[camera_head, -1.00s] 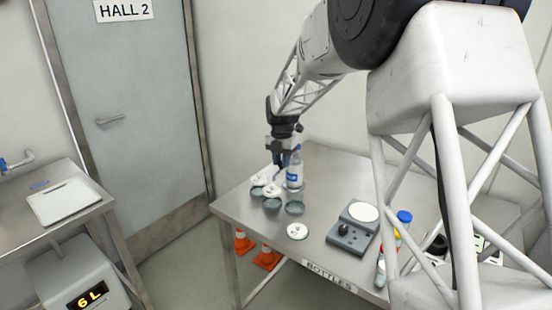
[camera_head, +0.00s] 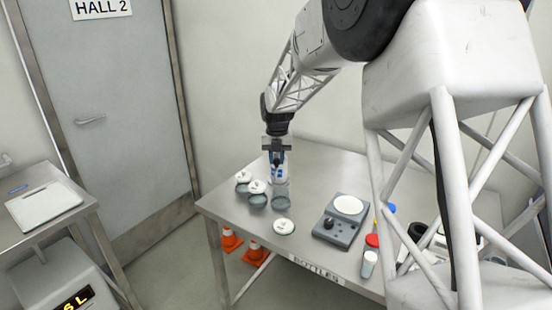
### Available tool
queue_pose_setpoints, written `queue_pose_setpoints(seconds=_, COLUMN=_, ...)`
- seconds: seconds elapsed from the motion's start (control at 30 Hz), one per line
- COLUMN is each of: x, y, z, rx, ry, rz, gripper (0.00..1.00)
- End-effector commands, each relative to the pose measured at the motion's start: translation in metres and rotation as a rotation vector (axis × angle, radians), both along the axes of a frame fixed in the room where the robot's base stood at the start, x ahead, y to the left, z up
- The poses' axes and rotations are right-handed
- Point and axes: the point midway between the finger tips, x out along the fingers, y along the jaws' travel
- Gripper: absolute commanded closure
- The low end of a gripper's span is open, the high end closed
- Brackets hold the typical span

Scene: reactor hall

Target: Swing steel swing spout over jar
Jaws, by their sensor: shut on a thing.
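A short bent pipe (camera_head: 5,160), which looks like the steel swing spout, is at the far left edge on the wall, mostly cut off by the frame. No jar shows below it. My gripper (camera_head: 277,155) is over the right-hand table, pointing down, shut on a clear bottle with a blue label (camera_head: 279,172). I cannot tell whether the bottle rests on the table. A grey-green open jar (camera_head: 287,203) stands in front of it. Another small jar (camera_head: 257,200) stands to its left, with white-topped items close by.
A steel table (camera_head: 240,211) labelled BOTTLES carries a grey scale (camera_head: 335,228), a white-lidded dish (camera_head: 284,227) and coloured-capped containers at right. A left bench (camera_head: 75,215) holds a white board (camera_head: 40,204). Orange cones (camera_head: 229,240) stand under the table.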

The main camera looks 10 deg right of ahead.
Motion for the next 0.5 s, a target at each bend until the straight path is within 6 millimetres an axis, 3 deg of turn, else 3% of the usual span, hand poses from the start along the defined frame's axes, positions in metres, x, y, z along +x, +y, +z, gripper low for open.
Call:
queue_pose_setpoints(seconds=0.1, x=0.0005, y=-0.0004, z=0.0005, rx=0.0, ry=-0.002, rz=-0.001, gripper=1.0)
queue_pose_setpoints(seconds=0.13, x=0.0005, y=-0.0004, z=0.0005, rx=0.0, ry=-0.002, rz=-0.001, gripper=0.71)
queue_pose_setpoints(seconds=0.27, x=0.0004, y=-0.0002, z=0.0004, rx=0.0, ry=-0.001, rz=-0.001, gripper=0.51)
queue_pose_setpoints(seconds=0.5, x=0.0002, y=0.0, z=0.0003, rx=0.0, ry=-0.001, rz=-0.001, gripper=0.5)
